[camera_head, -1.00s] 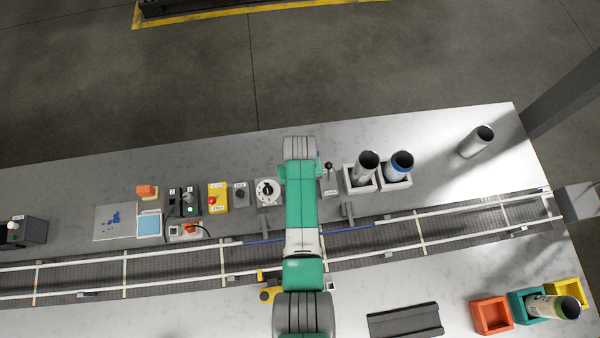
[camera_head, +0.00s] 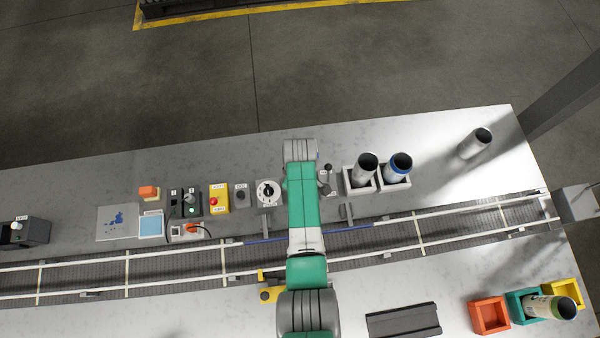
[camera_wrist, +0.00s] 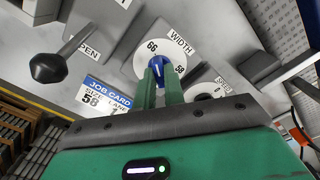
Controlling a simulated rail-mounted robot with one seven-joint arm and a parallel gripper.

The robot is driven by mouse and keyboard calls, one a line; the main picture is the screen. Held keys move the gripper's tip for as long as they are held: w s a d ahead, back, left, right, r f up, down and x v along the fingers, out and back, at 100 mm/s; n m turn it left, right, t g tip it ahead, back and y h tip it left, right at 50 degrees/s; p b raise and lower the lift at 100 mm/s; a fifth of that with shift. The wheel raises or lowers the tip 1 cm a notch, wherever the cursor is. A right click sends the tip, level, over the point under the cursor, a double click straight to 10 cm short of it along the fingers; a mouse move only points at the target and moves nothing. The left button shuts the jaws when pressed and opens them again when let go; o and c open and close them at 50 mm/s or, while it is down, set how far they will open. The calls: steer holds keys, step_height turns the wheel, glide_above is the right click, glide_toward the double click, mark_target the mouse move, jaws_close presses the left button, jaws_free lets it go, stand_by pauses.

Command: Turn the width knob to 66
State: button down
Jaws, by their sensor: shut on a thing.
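In the wrist view the blue width knob (camera_wrist: 160,66) sits on a round white dial (camera_wrist: 140,68) labelled WIDTH. The dial carries 66 at its upper part and 58 at its right. A small white mark shows on the knob; its exact heading is hard to read, but it looks nearer 66 than 58. My gripper (camera_wrist: 160,78) has its two green fingers shut on the knob from either side. In the head view my arm covers the width knob and my gripper.
A lever with a black ball (camera_wrist: 48,67) stands close left of my gripper, above a blue and white job card (camera_wrist: 104,94) showing 58. A second dial (camera_wrist: 205,90) is close right. In the head view, the conveyor (camera_head: 180,268) runs below, and cans in holders (camera_head: 380,184) stand right.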

steer(key=shift+n, duration=0.5)
stand_by(0.3)
steer(key=c, duration=1.5)
jaws_free()
steer(key=shift+r, duration=0.1)
step_height(320, 180, up, 8)
steer(key=shift+f+p, duration=0.15)
steer(key=shift+p, duration=0.35)
